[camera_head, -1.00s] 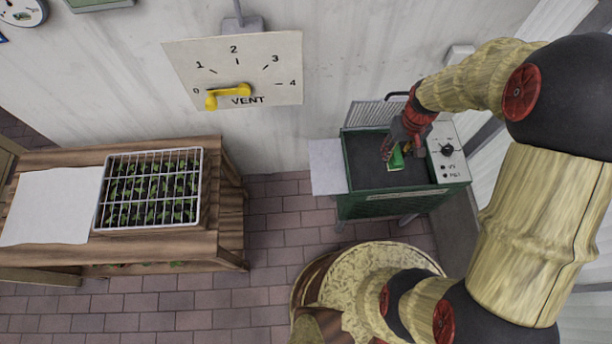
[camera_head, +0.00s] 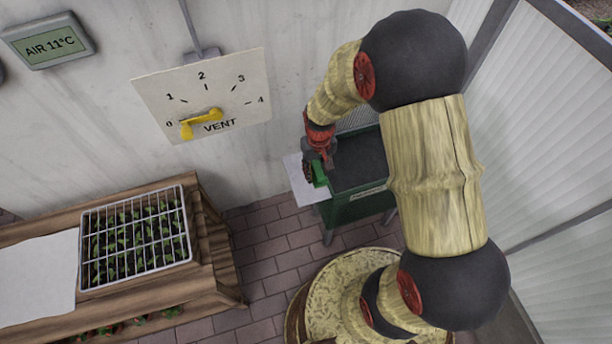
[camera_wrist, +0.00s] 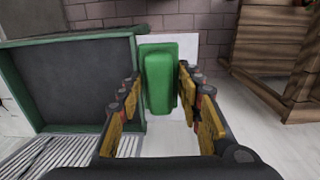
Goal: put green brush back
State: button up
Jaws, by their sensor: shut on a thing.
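The green brush (camera_wrist: 160,78) is between the two fingers of my gripper (camera_wrist: 162,105) in the wrist view, and the gripper is shut on it. In the head view the brush (camera_head: 320,173) shows as a small green block below my gripper (camera_head: 318,170). It is over the white side shelf (camera_head: 300,185) at the left of the green box (camera_head: 355,208). The white surface lies beneath the brush in the wrist view; I cannot tell whether the brush touches it. The brush's underside is hidden.
The dark tray of the green box (camera_wrist: 75,85) lies beside the gripper, with a ribbed metal lid (camera_wrist: 55,155). A wooden bench (camera_head: 205,285) with a wire-covered seedling tray (camera_head: 84,250) stands at left. A vent dial (camera_head: 160,100) with a yellow handle hangs on the wall.

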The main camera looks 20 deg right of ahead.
jog(key=w+f, duration=0.1)
jog(key=f, duration=0.1)
jog(key=w+a+f+b, duration=0.1)
jog(key=w, duration=0.1)
jog(key=w+f, duration=0.1)
jog(key=f, duration=0.1)
jog(key=shift+w+a+f+b, duration=0.2)
jog(key=shift+w+f+b, duration=0.1)
jog(key=shift+w+b, duration=0.05)
jog(key=shift+w+a+f+b, duration=0.15)
jog(key=shift+f+b, duration=0.25)
jog(key=shift+f, duration=0.5)
jog(key=shift+w+d+f+b, duration=0.1)
jog(key=shift+f+b, duration=0.25)
jog(key=shift+f, duration=0.55)
jog(key=shift+f, duration=0.15)
jog(key=o, duration=1.2)
